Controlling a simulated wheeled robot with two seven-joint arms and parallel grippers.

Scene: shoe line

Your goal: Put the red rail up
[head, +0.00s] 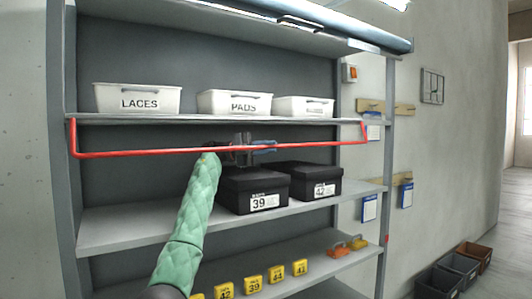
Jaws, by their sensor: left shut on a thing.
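The red rail (140,153) is a long thin bar with a short bent arm at each end. It runs across the front of the rack, and its bar shows below the edge of the shelf (210,120) that holds the white bins. Its end arms reach up to about that shelf's level near the rack's two sides. My left gripper (252,149), at the end of the arm in a green quilted sleeve, is shut on the rail near its middle. The gripper hides a short piece of the bar. My right gripper is not in view.
Black boxes marked 39 (254,188) and 42 (314,180) sit on the shelf below. Several yellow number tags (254,283) are lower down. Crates (460,266) stand on the floor at right.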

